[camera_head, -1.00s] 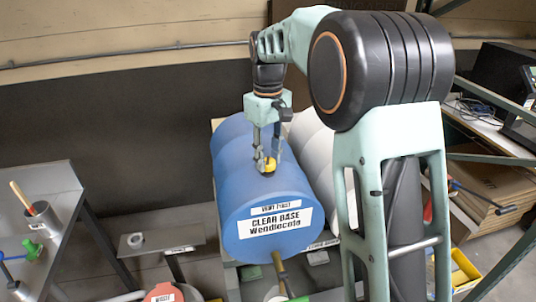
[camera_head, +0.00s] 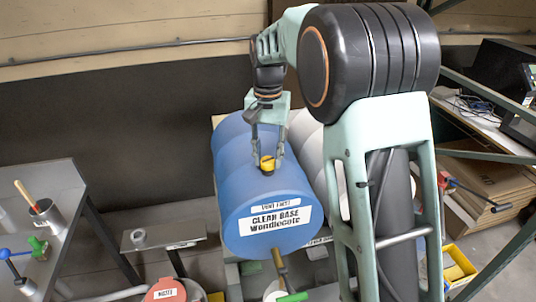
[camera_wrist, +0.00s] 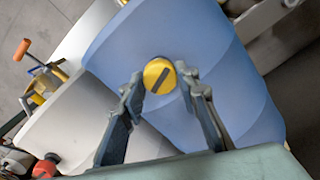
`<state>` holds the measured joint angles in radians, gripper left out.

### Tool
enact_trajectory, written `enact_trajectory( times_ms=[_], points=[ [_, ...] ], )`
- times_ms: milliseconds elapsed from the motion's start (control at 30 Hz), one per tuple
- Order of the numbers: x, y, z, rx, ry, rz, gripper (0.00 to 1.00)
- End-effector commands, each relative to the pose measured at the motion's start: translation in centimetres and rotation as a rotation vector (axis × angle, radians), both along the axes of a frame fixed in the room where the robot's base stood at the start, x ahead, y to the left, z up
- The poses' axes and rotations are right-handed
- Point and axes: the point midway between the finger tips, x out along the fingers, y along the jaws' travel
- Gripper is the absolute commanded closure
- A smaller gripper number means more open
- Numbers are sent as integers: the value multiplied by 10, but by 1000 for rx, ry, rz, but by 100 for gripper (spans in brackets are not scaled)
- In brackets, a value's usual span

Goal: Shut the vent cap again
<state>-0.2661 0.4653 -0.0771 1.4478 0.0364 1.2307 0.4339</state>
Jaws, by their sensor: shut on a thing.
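The yellow vent cap (camera_head: 267,163) sits on top of the blue drum (camera_head: 232,175), which lies on its side with a "CLEAR BASE" label on its end. In the wrist view the cap (camera_wrist: 159,76) is round with a dark diagonal bar across its face. My gripper (camera_head: 267,156) comes down from above with one finger on each side of the cap. It is shut on the cap; the wrist view shows the fingertips (camera_wrist: 160,80) at its left and right edges. The cap's underside and its seat are hidden.
A white drum (camera_head: 308,145) lies close to the right of the blue one. A tap with a green handle (camera_head: 292,297) sticks out below the blue drum's end. A grey bench (camera_head: 50,190) with tools stands at the left. A yellow bin (camera_head: 459,266) is at the lower right.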

Motion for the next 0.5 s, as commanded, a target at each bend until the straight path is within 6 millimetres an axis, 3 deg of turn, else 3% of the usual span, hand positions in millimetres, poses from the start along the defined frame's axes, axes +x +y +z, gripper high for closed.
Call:
enact_trajectory(
  times_ms=[500],
  points=[
    [1,0,1,1,-3,-308,95]
  ],
)
